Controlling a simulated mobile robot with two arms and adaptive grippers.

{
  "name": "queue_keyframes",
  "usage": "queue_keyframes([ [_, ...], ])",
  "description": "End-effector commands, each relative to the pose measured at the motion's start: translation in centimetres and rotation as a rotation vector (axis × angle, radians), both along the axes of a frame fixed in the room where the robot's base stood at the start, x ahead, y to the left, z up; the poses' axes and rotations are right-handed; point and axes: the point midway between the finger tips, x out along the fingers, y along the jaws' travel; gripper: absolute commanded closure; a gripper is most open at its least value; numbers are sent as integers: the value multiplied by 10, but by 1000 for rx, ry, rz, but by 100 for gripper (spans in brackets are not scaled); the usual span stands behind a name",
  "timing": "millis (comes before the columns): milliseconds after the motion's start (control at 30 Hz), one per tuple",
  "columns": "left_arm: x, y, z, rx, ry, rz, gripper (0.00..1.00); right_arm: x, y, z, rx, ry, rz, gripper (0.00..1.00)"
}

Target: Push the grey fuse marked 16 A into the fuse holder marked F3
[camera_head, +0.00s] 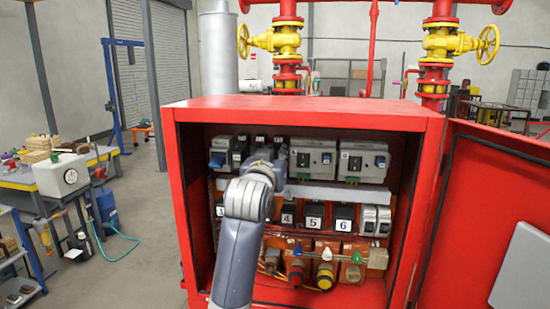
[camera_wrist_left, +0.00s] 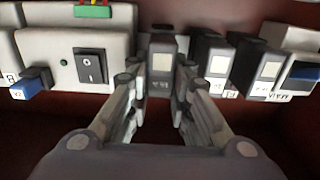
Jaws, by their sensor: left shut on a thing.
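My left gripper (camera_wrist_left: 161,78) is shut on a grey fuse (camera_wrist_left: 161,60), which sits between its two fingers in the left wrist view. That view is upside down, and the fuse's marking is too small to read surely. The fuse is in line with the fuse row at the cabinet's back; I cannot tell how deep it sits. The holder behind it, and its F3 label, are hidden. Two dark fuse units (camera_wrist_left: 208,62) stand beside it, apart from the fingers. In the head view the left gripper (camera_head: 263,157) is mostly hidden behind my wrist. My right gripper is not in view.
The red cabinet (camera_head: 310,108) is open, its door (camera_head: 490,200) to the right. A pale module with a rocker switch (camera_wrist_left: 90,65) is close beside the fingers. Numbered black blocks (camera_head: 314,214) and cable glands (camera_head: 325,275) fill the lower rows. A blue-handled switch (camera_head: 217,159) is at left.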

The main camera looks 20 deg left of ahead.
Motion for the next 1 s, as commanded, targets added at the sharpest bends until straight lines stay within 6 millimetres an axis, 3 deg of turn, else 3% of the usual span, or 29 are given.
queue_keyframes([
  [467, 5, 2, 1, 1, -3, 0, 100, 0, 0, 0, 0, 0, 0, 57],
  [500, 5, 2, 1, 1, -3, 1, 74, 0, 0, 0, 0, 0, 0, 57],
  [600, 5, 1, 1, 1, -3, 0, 57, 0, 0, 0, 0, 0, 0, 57],
  [1000, 6, 0, 0, 0, 1, -3, 57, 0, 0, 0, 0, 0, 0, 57],
])
